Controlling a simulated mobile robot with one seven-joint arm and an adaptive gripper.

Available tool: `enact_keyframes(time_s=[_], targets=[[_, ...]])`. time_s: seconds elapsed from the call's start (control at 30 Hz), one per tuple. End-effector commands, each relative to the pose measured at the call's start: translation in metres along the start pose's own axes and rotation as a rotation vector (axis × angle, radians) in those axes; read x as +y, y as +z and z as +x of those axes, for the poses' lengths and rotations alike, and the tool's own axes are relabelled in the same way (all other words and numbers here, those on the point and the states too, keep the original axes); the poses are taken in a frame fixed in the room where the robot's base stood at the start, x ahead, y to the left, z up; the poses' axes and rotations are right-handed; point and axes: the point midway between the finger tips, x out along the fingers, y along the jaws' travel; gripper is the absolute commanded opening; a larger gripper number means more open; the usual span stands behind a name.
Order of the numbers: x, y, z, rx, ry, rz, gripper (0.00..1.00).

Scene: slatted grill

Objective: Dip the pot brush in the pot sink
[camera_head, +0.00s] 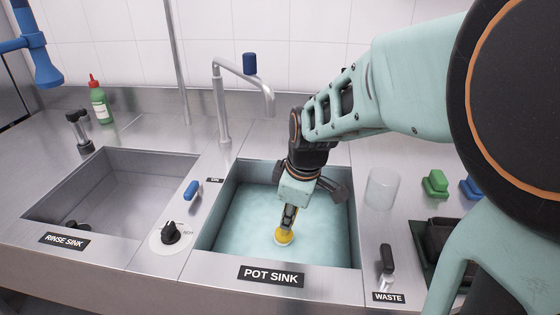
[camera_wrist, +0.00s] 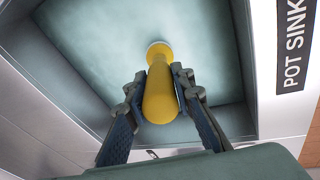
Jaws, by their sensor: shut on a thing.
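The pot sink (camera_head: 222,236), labelled on its front edge, holds cloudy pale-blue water (camera_head: 250,215). My gripper (camera_head: 289,215) reaches down inside the pot sink, pointing at the water. It is shut on the yellow handle of the pot brush (camera_head: 284,237). In the wrist view the pot brush (camera_wrist: 160,88) stands between the two fingers (camera_wrist: 153,95), its handle toward me. Its far end, with a pale rim, meets the water surface. The bristles are hidden, and I cannot tell how deep they are.
A tall faucet (camera_head: 222,110) stands behind the pot sink. The rinse sink (camera_head: 120,185) is to the left, with a dial (camera_head: 171,233) between. A clear cup (camera_head: 381,189), green sponge (camera_head: 435,184) and black-handled tool (camera_head: 387,260) are to the right. A green bottle (camera_head: 100,105) stands back left.

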Motion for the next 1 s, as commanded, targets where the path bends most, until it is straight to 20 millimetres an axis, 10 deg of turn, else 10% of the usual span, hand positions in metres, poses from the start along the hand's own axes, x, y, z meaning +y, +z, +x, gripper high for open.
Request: enact_keyframes(time_s=[0.47, 1.0], targets=[[0.001, -0.001, -0.002, 0.001, 0.001, 0.000, 0.00], [0.013, -0.010, -0.053, 0.001, 0.001, 0.001, 0.00]])
